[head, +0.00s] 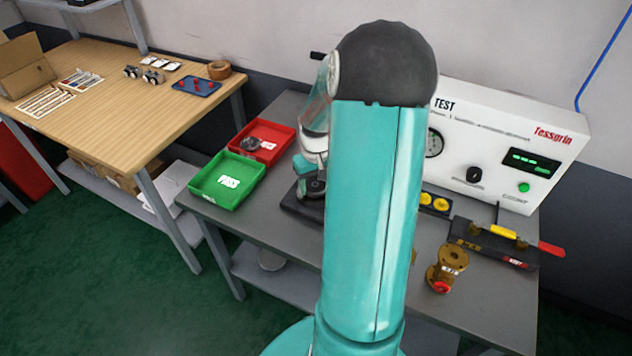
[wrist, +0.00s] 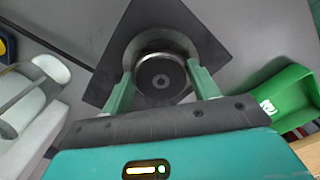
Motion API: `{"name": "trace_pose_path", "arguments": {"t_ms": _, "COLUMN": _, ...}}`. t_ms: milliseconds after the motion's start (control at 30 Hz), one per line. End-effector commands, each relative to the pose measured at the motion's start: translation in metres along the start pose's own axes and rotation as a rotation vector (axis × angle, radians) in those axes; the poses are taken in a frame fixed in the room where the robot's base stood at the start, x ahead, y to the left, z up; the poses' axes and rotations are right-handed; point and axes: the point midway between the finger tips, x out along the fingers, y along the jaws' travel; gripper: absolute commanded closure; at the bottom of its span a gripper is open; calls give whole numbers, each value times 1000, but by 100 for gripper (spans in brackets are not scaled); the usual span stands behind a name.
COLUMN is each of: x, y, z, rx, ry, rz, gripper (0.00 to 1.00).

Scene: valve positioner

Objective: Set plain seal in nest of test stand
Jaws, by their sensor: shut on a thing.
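My gripper (wrist: 161,72) is shut on a dark round seal (wrist: 160,79) with a small hole at its centre; one finger lies on each side. The nest (wrist: 158,42), a grey metal ring on a dark square base plate (wrist: 195,38), shows right behind the seal in the wrist view. The seal looks roughly centred over the ring, but I cannot tell whether it touches it. In the head view the stand's dark base (head: 297,208) is on the grey table, partly hidden by my arm.
A green PASS tray (head: 212,194) and a red tray (head: 277,132) holding a dark part stand left of the stand. The white test box (head: 520,135), a red-handled fixture (head: 490,245) and a brass valve (head: 448,262) are on the right. A wooden bench (head: 130,110) is farther left.

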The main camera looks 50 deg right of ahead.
Motion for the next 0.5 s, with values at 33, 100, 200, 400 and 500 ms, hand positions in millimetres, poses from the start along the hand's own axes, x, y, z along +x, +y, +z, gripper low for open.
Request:
{"name": "trace_pose_path", "arguments": {"t_ms": 33, "x": 1, "y": 0, "z": 0, "rx": -1, "ry": 0, "rz": 0, "gripper": 76}}
{"name": "trace_pose_path", "arguments": {"t_ms": 100, "x": 3, "y": 0, "z": 0, "rx": -1, "ry": 0, "rz": 0, "gripper": 76}}
{"name": "trace_pose_path", "arguments": {"t_ms": 200, "x": 6, "y": 0, "z": 0, "rx": -1, "ry": 1, "rz": 0, "gripper": 76}}
{"name": "trace_pose_path", "arguments": {"t_ms": 400, "x": 10, "y": 0, "z": 0, "rx": 0, "ry": 1, "rz": 0, "gripper": 76}}
{"name": "trace_pose_path", "arguments": {"t_ms": 500, "x": 11, "y": 0, "z": 0, "rx": 0, "ry": -1, "rz": 0, "gripper": 32}}
